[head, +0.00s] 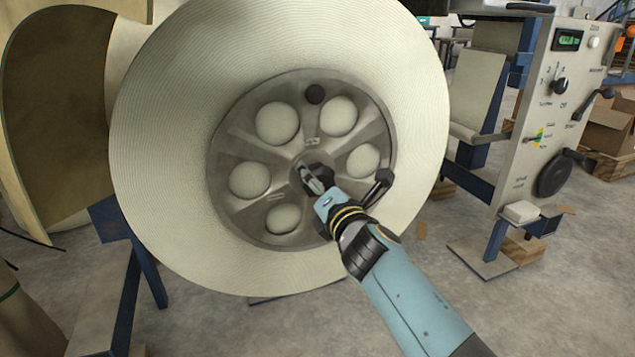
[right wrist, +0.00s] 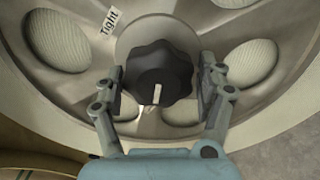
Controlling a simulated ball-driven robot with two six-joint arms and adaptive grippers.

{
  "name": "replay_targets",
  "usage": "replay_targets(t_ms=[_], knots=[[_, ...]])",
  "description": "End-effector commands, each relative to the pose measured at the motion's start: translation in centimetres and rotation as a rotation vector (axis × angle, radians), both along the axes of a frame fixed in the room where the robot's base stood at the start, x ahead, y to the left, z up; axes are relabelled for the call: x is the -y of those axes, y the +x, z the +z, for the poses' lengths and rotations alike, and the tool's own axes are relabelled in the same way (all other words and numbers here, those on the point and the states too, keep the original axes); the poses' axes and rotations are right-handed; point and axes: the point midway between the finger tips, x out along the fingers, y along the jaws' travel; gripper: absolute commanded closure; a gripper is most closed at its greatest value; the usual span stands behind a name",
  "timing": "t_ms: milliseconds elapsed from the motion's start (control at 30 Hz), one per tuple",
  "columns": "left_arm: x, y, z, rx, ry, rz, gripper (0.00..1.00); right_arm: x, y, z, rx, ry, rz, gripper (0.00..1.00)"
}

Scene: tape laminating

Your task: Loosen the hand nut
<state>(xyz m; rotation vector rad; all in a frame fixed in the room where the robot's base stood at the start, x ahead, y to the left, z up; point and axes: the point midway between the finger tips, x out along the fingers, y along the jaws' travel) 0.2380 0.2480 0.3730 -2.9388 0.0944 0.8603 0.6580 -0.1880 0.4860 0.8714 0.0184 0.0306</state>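The hand nut (right wrist: 155,75) is a black lobed knob with a pale pointer mark, at the hub of the large reel's grey metal plate. In the right wrist view my right gripper (right wrist: 162,88) has one finger on each side of it. The left finger is very close to the nut, and a narrow gap shows at the right finger. In the head view my right gripper (head: 313,178) is at the hub and mostly hides the nut. A "Tight" label (right wrist: 109,20) is on the plate, above and left of the nut. My left gripper is not in view.
The large cream reel (head: 170,150) fills the middle of the head view. A control panel (head: 560,110) stands at the right. Bare floor lies below.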

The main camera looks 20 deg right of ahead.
Motion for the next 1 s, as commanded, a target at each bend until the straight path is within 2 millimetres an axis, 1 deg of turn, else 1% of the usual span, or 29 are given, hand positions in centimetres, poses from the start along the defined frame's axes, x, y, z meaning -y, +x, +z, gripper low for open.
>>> replay_targets(t_ms=[33,67,333,467,567,800,900,1000], knots=[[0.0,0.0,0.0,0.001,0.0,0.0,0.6,0.0,0.0,0.0,0.001,0.001,0.0,0.18],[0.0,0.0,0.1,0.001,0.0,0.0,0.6,0.0,0.0,0.1,0.001,0.001,0.0,0.15],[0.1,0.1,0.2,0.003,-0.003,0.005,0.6,0.0,0.0,0.1,0.003,0.002,0.0,0.14],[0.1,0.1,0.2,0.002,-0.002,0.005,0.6,0.0,-1.0,0.1,0.001,0.002,0.0,0.14],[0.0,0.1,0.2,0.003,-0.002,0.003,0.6,0.1,-2.8,0.0,0.0,0.002,-0.001,0.14],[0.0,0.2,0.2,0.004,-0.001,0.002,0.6,0.3,-8.3,0.0,-0.002,0.004,-0.001,0.14],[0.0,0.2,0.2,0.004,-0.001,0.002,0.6,0.3,-10.0,0.1,-0.001,0.004,-0.001,0.14],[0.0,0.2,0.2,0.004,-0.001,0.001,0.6,0.4,-11.2,0.0,0.001,0.003,0.001,0.14]])
